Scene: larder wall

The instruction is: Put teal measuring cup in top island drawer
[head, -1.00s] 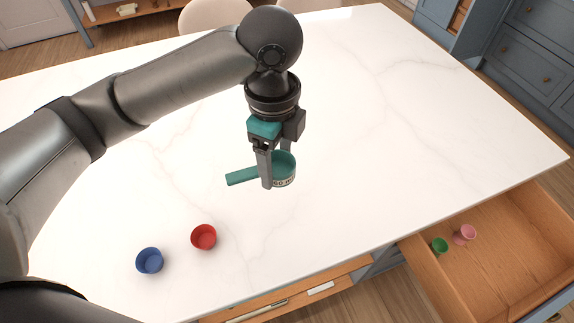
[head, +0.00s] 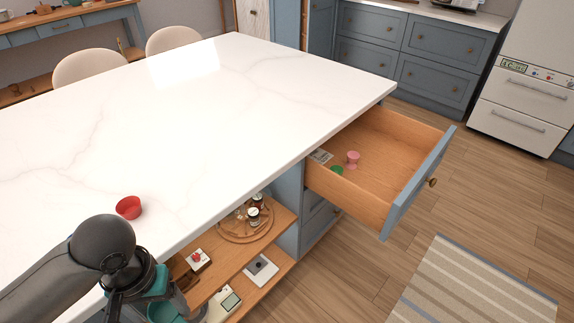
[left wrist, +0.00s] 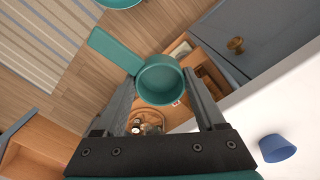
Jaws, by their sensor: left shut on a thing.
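The teal measuring cup (left wrist: 160,82) is between the fingers of my left gripper (left wrist: 158,90) in the left wrist view, its flat handle sticking out to the upper left. The top island drawer (head: 408,153) stands pulled open to the right, with a pink cup (head: 353,158) and a green cup (head: 337,170) inside. My right gripper is out of view.
A red cup (head: 128,207) stands on the white countertop (head: 190,120); a blue cup (left wrist: 277,148) shows in the left wrist view. Open shelves (head: 283,222) under the counter hold jars and small items. Much of the drawer floor is clear.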

